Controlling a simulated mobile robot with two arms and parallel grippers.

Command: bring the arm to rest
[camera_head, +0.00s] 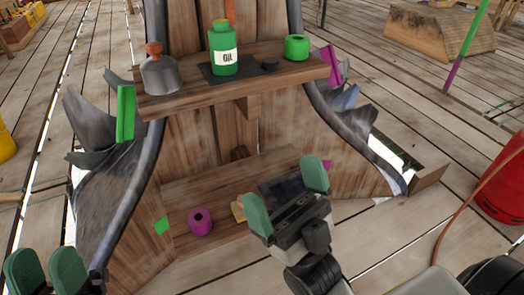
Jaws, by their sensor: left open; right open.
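My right gripper (288,203) is at lower middle, in front of the wooden spire's lower shelf (225,184). Its green-padded fingers are spread apart with nothing seen between them. My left gripper (46,270) is at the bottom left corner, cut off by the frame edge. Its green-padded fingers are apart and look empty. Both grippers appear clear of the shelf items, though the right one hides part of the lower shelf.
A magenta ring (200,221) sits on the lower shelf. A red cylinder (503,185) stands at right.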

